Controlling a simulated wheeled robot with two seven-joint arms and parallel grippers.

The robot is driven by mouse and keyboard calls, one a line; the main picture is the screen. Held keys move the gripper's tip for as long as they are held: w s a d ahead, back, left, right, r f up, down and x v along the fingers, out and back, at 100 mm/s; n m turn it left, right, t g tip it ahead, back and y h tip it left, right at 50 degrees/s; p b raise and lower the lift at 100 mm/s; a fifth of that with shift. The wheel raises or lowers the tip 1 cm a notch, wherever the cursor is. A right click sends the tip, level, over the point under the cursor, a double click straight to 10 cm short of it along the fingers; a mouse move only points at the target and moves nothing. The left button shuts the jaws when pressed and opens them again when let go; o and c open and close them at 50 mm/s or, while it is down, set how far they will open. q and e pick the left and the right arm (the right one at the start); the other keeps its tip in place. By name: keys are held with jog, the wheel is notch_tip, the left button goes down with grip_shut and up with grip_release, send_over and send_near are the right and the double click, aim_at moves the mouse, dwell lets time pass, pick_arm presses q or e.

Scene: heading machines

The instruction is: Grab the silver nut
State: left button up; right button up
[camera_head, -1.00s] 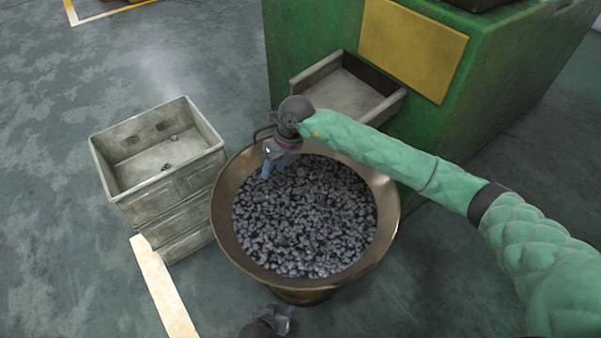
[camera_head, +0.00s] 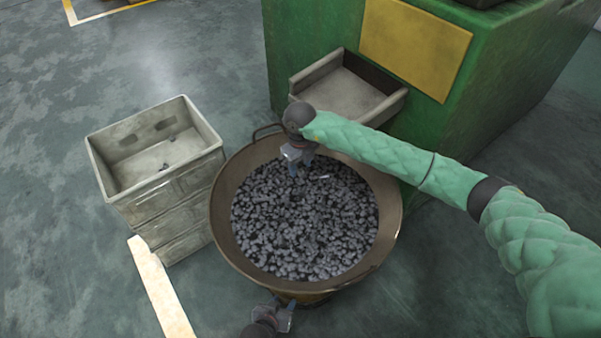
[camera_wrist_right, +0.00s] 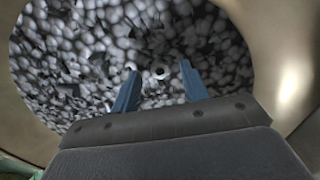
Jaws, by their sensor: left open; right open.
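Many small silver-grey nuts (camera_head: 300,225) fill a round brown metal bucket. They also fill most of the right wrist view (camera_wrist_right: 90,60). My right gripper (camera_head: 296,172) is over the upper part of the pile, pointing down, open. In the right wrist view its two blue fingers (camera_wrist_right: 160,80) stand apart, with ring-like nuts (camera_wrist_right: 158,69) seen between and beyond the tips. I cannot tell whether the fingertips touch the pile. My left gripper (camera_head: 287,315) is open at the bottom edge, by the bucket's front rim, and holds nothing.
The bucket (camera_head: 222,205) has a raised rim and a handle at the back. A grey crate stack (camera_head: 165,195) stands at the left, with a few small pieces in the top crate. A green machine (camera_head: 310,35) with a metal chute (camera_head: 345,95) stands behind.

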jog(key=shift+f, duration=0.65)
grip_shut()
pick_arm(q)
jog(key=shift+w+r, duration=0.2)
jog(key=shift+r, duration=0.05)
